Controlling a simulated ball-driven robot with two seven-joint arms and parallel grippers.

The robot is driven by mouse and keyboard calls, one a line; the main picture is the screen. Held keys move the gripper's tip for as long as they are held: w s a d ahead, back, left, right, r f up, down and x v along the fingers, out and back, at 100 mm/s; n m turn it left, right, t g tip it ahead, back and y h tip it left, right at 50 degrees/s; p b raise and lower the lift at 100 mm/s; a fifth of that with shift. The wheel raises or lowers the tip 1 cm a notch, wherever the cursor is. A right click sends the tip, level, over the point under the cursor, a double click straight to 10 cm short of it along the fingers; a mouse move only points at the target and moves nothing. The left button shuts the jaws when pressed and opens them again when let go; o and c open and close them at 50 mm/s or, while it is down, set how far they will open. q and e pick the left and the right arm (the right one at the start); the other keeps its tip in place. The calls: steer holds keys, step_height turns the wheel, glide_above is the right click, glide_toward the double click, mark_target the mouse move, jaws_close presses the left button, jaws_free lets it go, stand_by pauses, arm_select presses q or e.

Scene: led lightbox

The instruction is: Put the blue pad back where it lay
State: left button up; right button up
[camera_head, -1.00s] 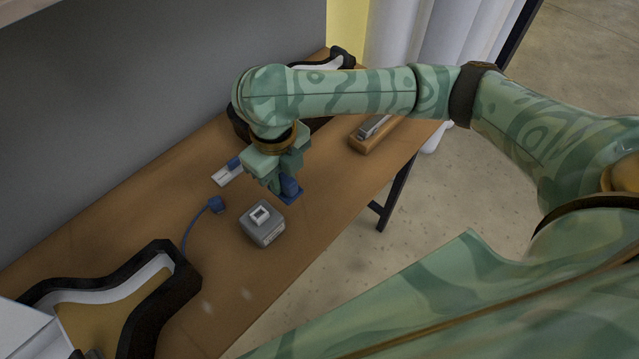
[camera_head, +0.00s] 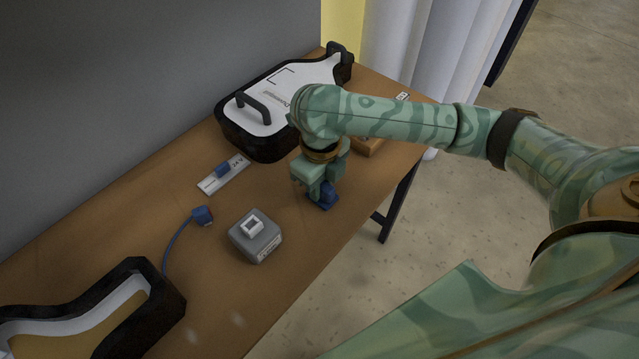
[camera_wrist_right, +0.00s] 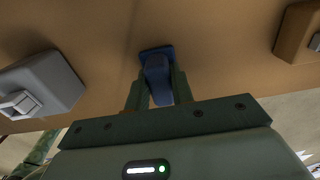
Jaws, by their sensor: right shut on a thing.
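The blue pad (camera_head: 325,199) has a flat base and a thicker grip on top. My right gripper (camera_head: 321,190) is shut on its grip, pointing down near the table's front edge. The wrist view shows the blue pad (camera_wrist_right: 156,72) between the two fingers of my right gripper (camera_wrist_right: 157,92), its flat base toward the wooden table. I cannot tell whether the base touches the table. My left gripper is not in view.
A grey box (camera_head: 256,238) stands left of the pad, beside a blue plug (camera_head: 203,215) on a cable. A white strip (camera_head: 232,172) with a blue piece lies behind. A black-edged case (camera_head: 262,140) and wooden block (camera_head: 369,148) are farther back. Bare wood surrounds the pad.

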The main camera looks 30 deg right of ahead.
steer(key=o, duration=1)
steer(key=shift+f, duration=0.1)
steer(key=shift+c, duration=0.2)
arm_select(q)
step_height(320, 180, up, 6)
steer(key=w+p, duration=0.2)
steer(key=p, duration=0.4)
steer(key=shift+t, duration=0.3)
arm_select(e)
step_height(320, 180, up, 12)
steer(key=shift+r, duration=0.2)
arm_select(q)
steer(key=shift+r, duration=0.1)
